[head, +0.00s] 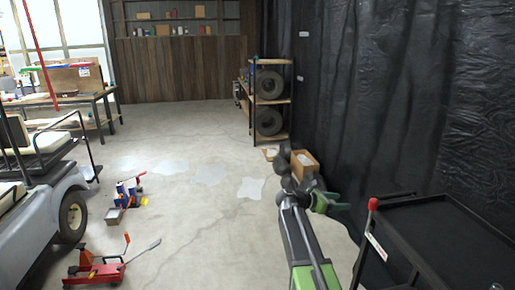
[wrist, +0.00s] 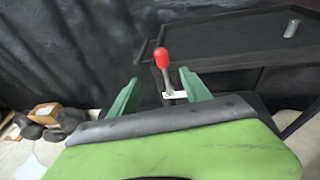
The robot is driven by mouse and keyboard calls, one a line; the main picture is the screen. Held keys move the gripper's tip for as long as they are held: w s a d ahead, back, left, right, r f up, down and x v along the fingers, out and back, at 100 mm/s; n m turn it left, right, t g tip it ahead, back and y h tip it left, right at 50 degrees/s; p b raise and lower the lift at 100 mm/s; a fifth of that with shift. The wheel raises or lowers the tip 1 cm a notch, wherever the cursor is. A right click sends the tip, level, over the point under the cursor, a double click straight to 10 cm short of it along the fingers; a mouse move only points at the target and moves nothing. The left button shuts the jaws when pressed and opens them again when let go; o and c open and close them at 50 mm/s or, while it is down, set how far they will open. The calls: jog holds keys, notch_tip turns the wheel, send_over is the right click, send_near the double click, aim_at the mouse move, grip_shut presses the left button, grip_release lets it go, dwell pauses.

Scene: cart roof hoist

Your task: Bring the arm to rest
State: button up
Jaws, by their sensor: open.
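My gripper shows in the wrist view (wrist: 160,95) as two green fingers standing apart, open, with nothing held. A lever with a red knob (wrist: 161,58) appears between and beyond the fingers in that view; I cannot tell the distance. In the head view my arm reaches forward from the bottom right, and the green-tipped gripper (head: 332,203) is at its far end, pointing right.
The black curtain wall runs along the right. A cardboard box (head: 305,163) stands behind my arm. A tyre shelf (head: 270,99) is farther back. A golf cart (head: 45,205), a red floor jack (head: 95,270) and a workbench (head: 70,97) are on the left. The central floor is mostly clear.

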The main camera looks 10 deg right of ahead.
jog(key=s+a+f+m+g+y+p, duration=0.1)
jog(key=s+a+f+m+y, duration=0.2)
jog(key=s+a+m, duration=0.4)
jog(key=s+a+f+m+g+y+p, duration=0.1)
jog(key=s+a+f+m+y+p, duration=0.1)
jog(key=s+a+f+m+y, duration=0.2)
jog(key=s+a+f+m+g+y+p, duration=0.1)
jog(key=s+a+f+m+y+p, duration=0.1)
jog(key=s+a+f+m+y, duration=0.2)
jog(key=s+a+m+y, duration=0.3)
jog(key=s+a+m, duration=0.2)
jog(key=s+a, duration=0.3)
jog(key=shift+s+a+m, duration=0.15)
jog(key=shift+a+m, duration=0.15)
jog(key=shift+a, duration=0.35)
